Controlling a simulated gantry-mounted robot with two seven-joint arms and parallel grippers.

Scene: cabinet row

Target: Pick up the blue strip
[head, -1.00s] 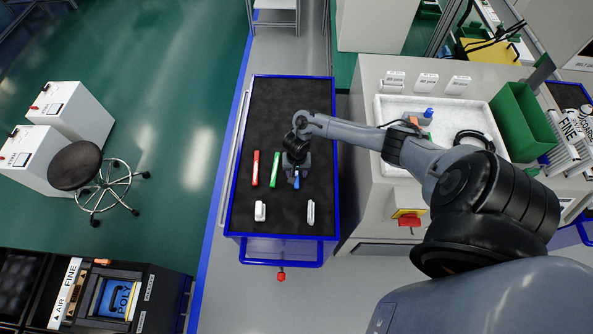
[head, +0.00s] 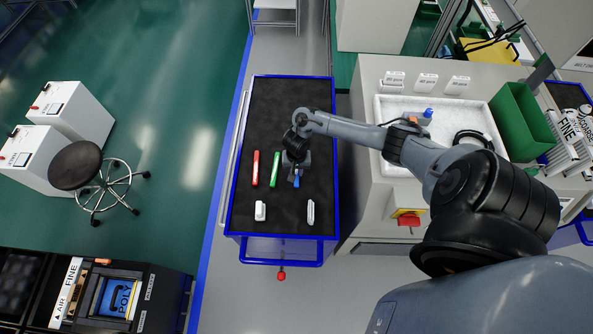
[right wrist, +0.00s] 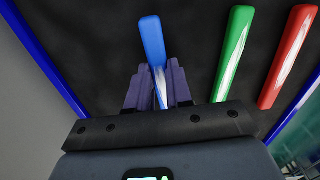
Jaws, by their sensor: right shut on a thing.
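The blue strip (head: 296,182) is at my right gripper (head: 296,174) over the black-topped cart (head: 285,110). In the right wrist view the blue strip (right wrist: 153,45) stands out between the two fingers of my right gripper (right wrist: 159,85), which is shut on it. Its far end is free and its near end is hidden by the gripper. I cannot tell whether the strip is clear of the cart top. My left gripper is not in view.
A green strip (head: 273,169) and a red strip (head: 255,168) lie left of the gripper. Two white objects lie nearer the cart's front, one left (head: 260,211) and one right (head: 311,213). A workbench with a white tray (head: 390,170) stands to the right.

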